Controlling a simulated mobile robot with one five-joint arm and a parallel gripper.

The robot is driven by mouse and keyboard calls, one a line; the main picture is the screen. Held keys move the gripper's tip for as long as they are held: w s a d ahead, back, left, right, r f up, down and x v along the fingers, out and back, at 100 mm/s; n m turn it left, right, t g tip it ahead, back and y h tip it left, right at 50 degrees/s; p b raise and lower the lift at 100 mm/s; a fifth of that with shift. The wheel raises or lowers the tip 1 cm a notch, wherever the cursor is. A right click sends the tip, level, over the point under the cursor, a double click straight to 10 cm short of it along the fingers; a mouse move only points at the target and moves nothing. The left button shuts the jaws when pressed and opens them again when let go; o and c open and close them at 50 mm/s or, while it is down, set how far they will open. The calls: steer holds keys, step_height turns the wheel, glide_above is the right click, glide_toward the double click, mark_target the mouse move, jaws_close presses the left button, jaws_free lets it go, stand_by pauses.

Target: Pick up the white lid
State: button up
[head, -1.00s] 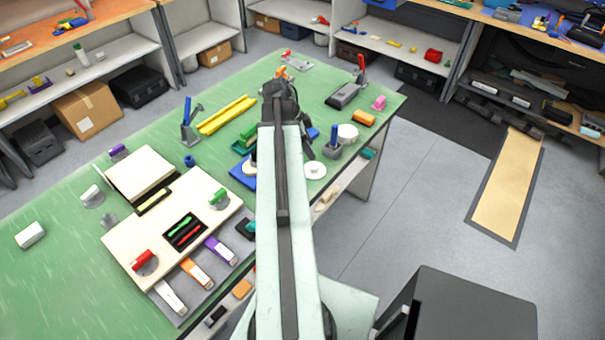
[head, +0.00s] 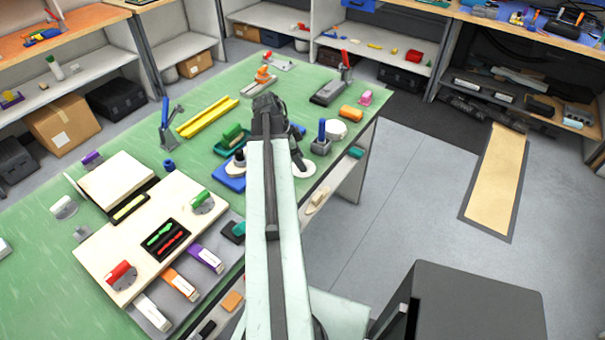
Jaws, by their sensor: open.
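A flat white disc (head: 304,170), which looks like a lid, lies near the right edge of the green table (head: 330,72). A thicker white round piece (head: 337,131) stands further back; I cannot tell for sure which of the two is the white lid. My gripper (head: 299,166) hangs from the arm's far end, just right of my arm, with its dark tip over or at the back left part of the flat disc. It is open and holds nothing that I can see. Its fingers are small, and contact with the disc cannot be told.
A blue-handled piece (head: 322,138) stands close behind the disc. A blue tray (head: 231,178) and a green part (head: 233,137) lie left of my arm. An orange block (head: 351,114) is further back. Below the table edge is a shelf (head: 340,188). Open floor lies to the right.

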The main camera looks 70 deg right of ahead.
steer(key=shift+b+x, duration=0.3)
steer(key=shift+x, duration=0.6)
steer(key=shift+r, duration=0.15)
jaws_close()
